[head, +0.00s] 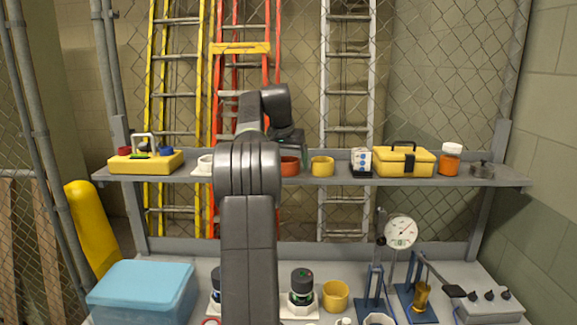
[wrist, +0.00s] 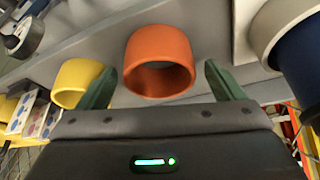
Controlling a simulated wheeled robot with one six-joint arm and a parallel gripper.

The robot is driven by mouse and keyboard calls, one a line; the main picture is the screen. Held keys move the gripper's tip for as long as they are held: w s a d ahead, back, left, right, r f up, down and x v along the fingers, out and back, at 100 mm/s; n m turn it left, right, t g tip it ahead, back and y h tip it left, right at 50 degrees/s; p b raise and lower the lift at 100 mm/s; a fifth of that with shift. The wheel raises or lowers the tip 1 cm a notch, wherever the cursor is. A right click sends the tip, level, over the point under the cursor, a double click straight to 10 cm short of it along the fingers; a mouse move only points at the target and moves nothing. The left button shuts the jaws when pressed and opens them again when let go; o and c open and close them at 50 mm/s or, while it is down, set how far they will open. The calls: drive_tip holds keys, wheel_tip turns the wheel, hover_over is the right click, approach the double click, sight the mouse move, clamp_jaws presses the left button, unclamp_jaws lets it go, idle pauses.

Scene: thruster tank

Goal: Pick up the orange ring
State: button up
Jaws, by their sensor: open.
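The orange ring (head: 290,166) stands on the upper shelf, partly hidden by my arm in the head view. In the wrist view the orange ring (wrist: 159,58) is large and near the middle, with its opening facing the camera. My gripper (wrist: 160,85) is open, with one green finger on each side of the ring. The ring shows between the fingertips, and I cannot tell whether either finger touches it. In the head view my gripper (head: 290,142) is seen only in part, above and at the ring.
A yellow ring (head: 322,166) stands just right of the orange one; in the wrist view it (wrist: 77,82) is close beside the left finger. A white-and-blue cylinder (wrist: 290,35) is at upper right there. A dotted box (head: 361,161) and yellow case (head: 404,161) stand farther right.

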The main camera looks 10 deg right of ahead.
drive_tip(key=shift+f, duration=0.2)
drive_tip(key=c, duration=1.1)
drive_tip(key=shift+o, duration=0.2)
drive_tip(key=shift+r, duration=0.15)
